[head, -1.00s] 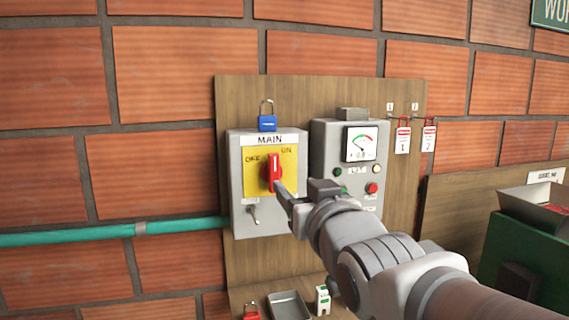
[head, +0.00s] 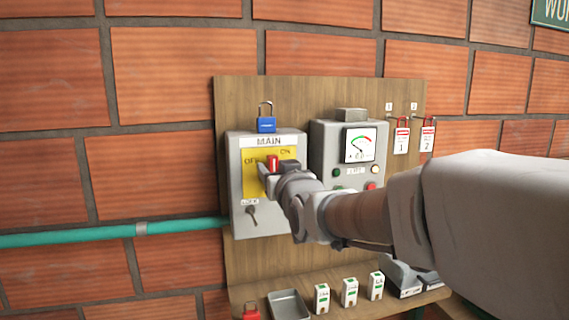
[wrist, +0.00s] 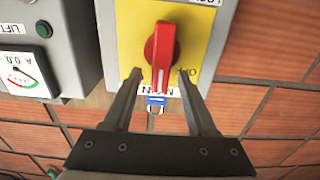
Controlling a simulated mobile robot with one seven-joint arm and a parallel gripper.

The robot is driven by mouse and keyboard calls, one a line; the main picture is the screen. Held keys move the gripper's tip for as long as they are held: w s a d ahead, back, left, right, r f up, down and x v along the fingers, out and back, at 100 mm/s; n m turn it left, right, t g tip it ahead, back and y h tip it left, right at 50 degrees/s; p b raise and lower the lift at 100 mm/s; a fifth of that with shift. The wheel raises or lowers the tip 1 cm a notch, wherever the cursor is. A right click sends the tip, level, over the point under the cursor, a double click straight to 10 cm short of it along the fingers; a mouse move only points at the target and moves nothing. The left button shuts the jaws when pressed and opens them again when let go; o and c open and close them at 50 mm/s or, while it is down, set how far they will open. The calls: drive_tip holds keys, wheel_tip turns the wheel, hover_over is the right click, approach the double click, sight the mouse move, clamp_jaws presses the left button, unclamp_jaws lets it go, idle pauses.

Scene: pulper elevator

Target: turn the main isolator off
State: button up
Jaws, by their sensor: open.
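The main isolator is a grey box (head: 237,185) on a wooden board, with a yellow plate marked OFF at left and ON at upper right. Its red handle (head: 272,162) points about straight up; my gripper hides its lower part. My gripper (head: 268,171) is in front of the plate. In the wrist view, which is upside down, the red handle (wrist: 163,45) has its pointing end between the two open fingers of my gripper (wrist: 160,74). Gaps show on both sides, so the fingers do not appear to touch it.
A grey meter box (head: 325,150) stands close to the right. Red tagged padlocks (head: 402,140) hang on hooks beyond it. A shelf below holds a metal tray (head: 289,305), a red padlock (head: 250,311) and several white-green items. A green pipe (head: 100,234) enters from the left.

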drive_tip(key=shift+x, duration=1.15)
drive_tip(key=shift+f, duration=0.1)
clamp_jaws()
